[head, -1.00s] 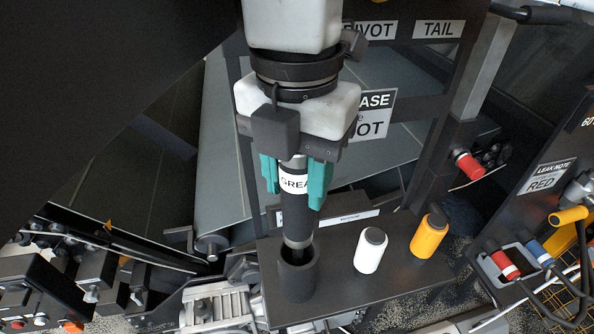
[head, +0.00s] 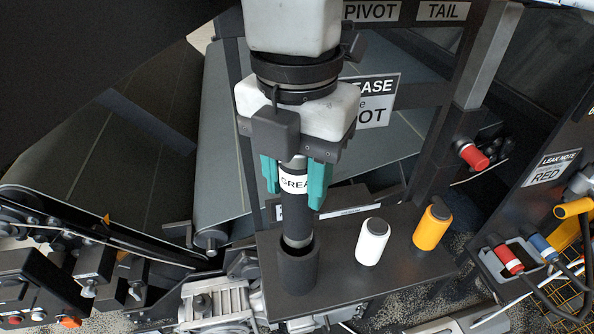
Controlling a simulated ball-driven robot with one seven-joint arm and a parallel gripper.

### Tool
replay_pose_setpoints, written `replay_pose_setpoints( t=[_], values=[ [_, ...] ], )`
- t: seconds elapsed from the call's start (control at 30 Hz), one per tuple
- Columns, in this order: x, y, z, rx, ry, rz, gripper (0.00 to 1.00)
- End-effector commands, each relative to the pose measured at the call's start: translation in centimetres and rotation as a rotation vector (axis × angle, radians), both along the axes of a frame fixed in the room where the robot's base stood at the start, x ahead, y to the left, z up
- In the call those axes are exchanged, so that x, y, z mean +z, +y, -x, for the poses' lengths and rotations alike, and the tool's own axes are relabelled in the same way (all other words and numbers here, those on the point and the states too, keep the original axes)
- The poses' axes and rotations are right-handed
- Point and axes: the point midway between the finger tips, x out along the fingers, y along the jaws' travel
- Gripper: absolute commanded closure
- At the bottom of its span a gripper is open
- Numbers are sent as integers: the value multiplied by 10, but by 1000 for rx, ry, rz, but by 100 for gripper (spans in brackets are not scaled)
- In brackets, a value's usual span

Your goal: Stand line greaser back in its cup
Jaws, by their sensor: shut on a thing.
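The line greaser (head: 295,213) is a dark cylinder with a white label reading "GREA". My gripper (head: 294,185) has teal fingers and is shut on its upper part, holding it upright. The dark round cup (head: 297,271) stands on the near left of a dark shelf (head: 400,281). The greaser's lower end is at the cup's mouth and its tip is hidden by the cup wall, so it appears to be inside. How deep it sits cannot be told.
A white bottle (head: 372,242) and a yellow bottle (head: 432,227) stand on the shelf to the right of the cup. A tray at right holds a red-capped item (head: 507,258) and a blue one (head: 541,248). A conveyor roller (head: 212,244) lies behind left.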

Motion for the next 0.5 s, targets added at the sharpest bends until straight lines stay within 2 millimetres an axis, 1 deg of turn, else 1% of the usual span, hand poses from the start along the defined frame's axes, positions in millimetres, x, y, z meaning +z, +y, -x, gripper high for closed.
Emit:
replay_pose_setpoints(
  t=[0.5],
  values=[
    [-12, 0, 0, 0, 0, -1, 100]
  ],
)
